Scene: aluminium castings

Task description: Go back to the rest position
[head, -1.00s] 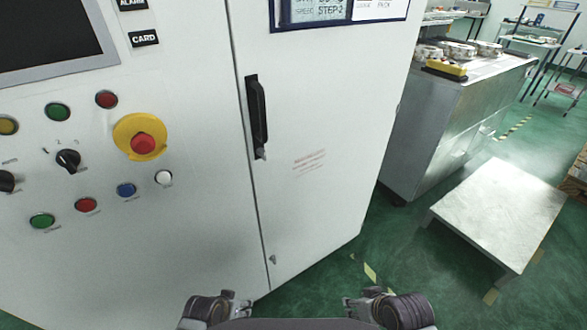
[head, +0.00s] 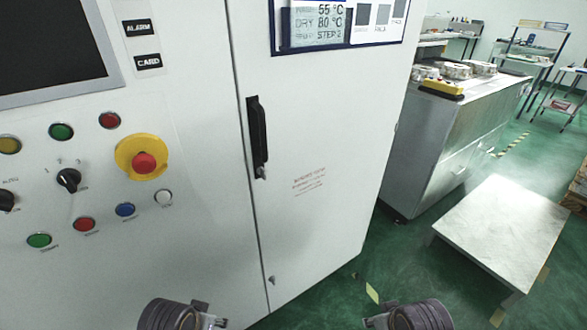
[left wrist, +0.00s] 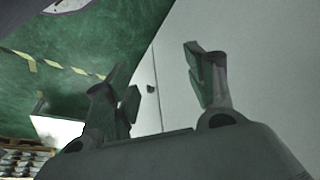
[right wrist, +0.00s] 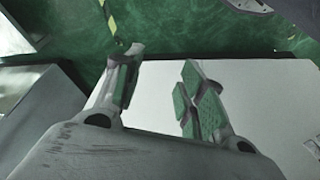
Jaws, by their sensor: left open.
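My left gripper (left wrist: 150,72) is open and empty in the left wrist view, its two fingers spread with the white cabinet panel and green floor behind. In the head view both wrists are at the bottom edge, the left one (head: 175,315) in front of the cabinet and the right one (head: 420,315) over the green floor. Their fingertips are mostly cut off there. Neither gripper visibly touches anything.
A tall white control cabinet (head: 330,215) with a black handle (head: 257,137) and a yellow-ringed red button (head: 143,162) fills the left and centre. A grey metal bench (head: 440,150) and a low pale platform (head: 505,225) stand at right. Green floor (head: 395,265) lies between.

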